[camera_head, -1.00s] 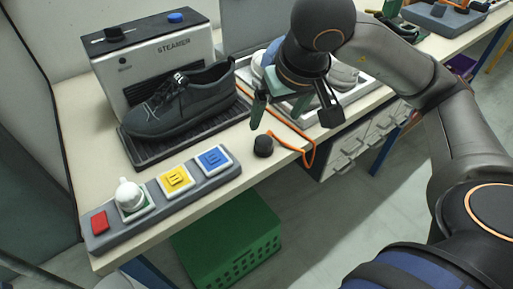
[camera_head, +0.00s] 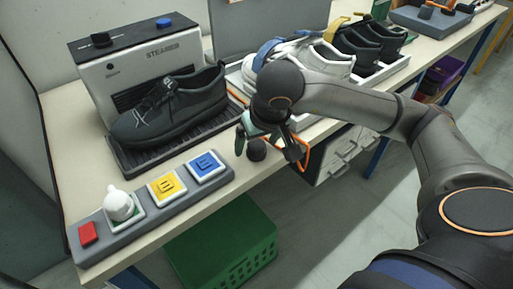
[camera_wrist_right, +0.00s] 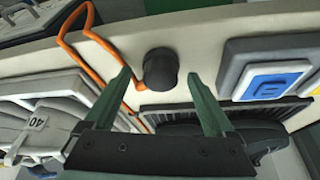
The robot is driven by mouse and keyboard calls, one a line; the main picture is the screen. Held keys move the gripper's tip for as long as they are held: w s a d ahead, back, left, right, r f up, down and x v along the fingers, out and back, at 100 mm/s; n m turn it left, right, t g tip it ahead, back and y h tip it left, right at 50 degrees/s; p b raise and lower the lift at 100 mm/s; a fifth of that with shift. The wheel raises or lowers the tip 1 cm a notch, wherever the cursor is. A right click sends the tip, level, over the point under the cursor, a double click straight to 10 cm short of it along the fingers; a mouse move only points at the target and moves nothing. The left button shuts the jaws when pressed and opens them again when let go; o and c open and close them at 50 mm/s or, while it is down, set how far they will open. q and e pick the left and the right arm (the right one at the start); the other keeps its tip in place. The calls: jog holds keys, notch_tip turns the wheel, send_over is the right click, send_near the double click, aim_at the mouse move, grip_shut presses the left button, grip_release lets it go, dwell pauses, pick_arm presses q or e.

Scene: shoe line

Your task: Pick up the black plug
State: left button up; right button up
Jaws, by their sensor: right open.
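The black plug (camera_head: 257,150) is a short dark cylinder standing on the bench near its front edge, right of the blue button. In the right wrist view the plug (camera_wrist_right: 160,69) stands between and just beyond the two green fingertips. My right gripper (camera_head: 268,148) is open and empty, its fingers pointing down on either side of the plug. It also shows in the right wrist view (camera_wrist_right: 160,82). An orange cord (camera_wrist_right: 92,62) lies beside the plug, passing by one finger. My left gripper is not in view.
A grey panel with a red button (camera_head: 88,233), a white knob (camera_head: 119,204), a yellow button (camera_head: 166,186) and a blue button (camera_head: 206,166) lies left of the plug. The steamer (camera_head: 137,62) with a black shoe (camera_head: 172,106) stands behind. White shoes (camera_head: 312,58) sit in a tray at right.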

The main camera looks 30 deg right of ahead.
jog(key=shift+w+f, duration=0.1)
jog(key=shift+f, duration=0.15)
jog(key=shift+r, duration=0.1)
grip_shut()
dwell(0.5)
